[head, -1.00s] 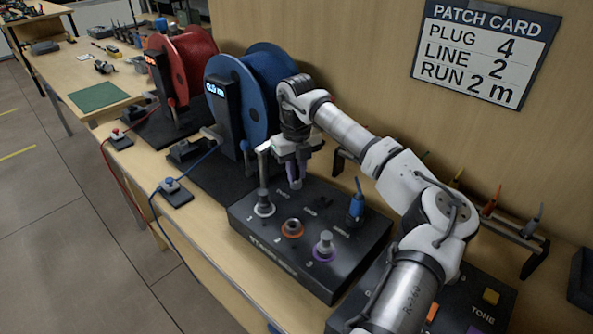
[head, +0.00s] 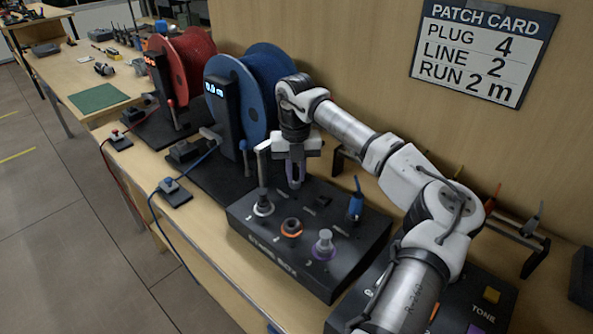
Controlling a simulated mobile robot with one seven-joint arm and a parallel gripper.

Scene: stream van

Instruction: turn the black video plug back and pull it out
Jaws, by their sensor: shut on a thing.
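My gripper (head: 296,184) points down over the back left part of the dark connection box (head: 262,236). Its fingers are shut close above the box top. The black video plug is hidden between the fingers; I cannot make out its outline or how deep it sits.
Sockets ringed white (head: 263,209), orange (head: 291,230) and purple (head: 325,247) line the box front. A blue plug (head: 355,208) stands at its back right. A blue reel (head: 232,88) and a red reel (head: 180,67) stand left. The patch card (head: 484,50) hangs on the wall.

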